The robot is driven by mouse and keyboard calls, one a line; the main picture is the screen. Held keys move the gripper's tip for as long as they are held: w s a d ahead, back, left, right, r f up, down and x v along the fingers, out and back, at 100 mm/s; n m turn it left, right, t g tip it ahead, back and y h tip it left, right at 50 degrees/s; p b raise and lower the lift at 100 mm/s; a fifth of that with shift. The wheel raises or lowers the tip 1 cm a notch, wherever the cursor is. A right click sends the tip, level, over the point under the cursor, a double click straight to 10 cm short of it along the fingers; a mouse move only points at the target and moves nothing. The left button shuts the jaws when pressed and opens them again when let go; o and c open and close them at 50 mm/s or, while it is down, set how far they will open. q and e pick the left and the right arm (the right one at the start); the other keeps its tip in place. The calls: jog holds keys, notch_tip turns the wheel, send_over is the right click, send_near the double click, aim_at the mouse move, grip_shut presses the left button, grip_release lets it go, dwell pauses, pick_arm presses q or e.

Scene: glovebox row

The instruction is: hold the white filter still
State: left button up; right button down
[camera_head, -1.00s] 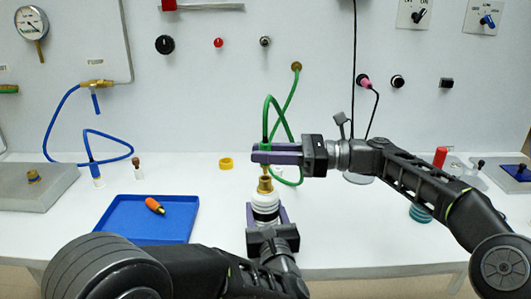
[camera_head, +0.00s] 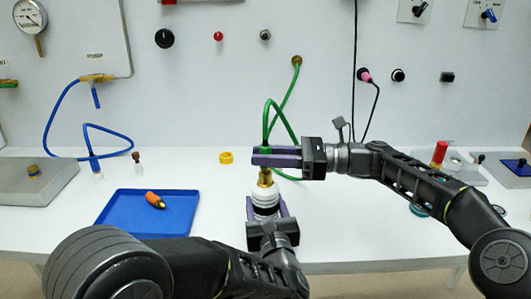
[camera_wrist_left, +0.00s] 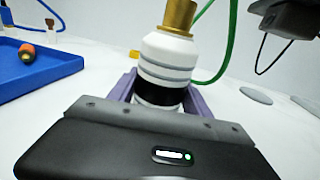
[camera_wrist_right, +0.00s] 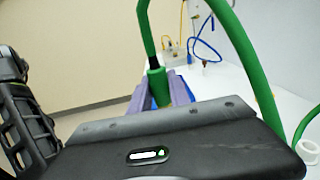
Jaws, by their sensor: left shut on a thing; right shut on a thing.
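The white filter (camera_head: 265,199) stands upright at the front of the bench, with a black band and a brass fitting (camera_head: 265,177) on top. My left gripper (camera_head: 267,209) is shut around its lower part, on the black band in the left wrist view (camera_wrist_left: 160,95). My right gripper (camera_head: 262,155) is shut on the end of the green hose (camera_head: 267,118), just above the brass fitting. The right wrist view shows the green hose end (camera_wrist_right: 158,87) between the purple fingers. I cannot tell whether hose and fitting touch.
A blue tray (camera_head: 120,213) holding an orange-and-dark piece (camera_head: 154,200) lies to the left. A yellow ring (camera_head: 226,157) lies behind the filter. A blue hose (camera_head: 110,127) hangs at the back left. A red-capped thing (camera_head: 439,153) stands right, beyond my right arm.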

jog(key=shift+f, duration=0.4)
jog(key=c, duration=1.1)
grip_release()
jog(key=shift+c, duration=0.2)
jog(key=shift+d, duration=0.15)
jog(key=d, duration=1.1)
jog(key=shift+s+d, duration=0.35)
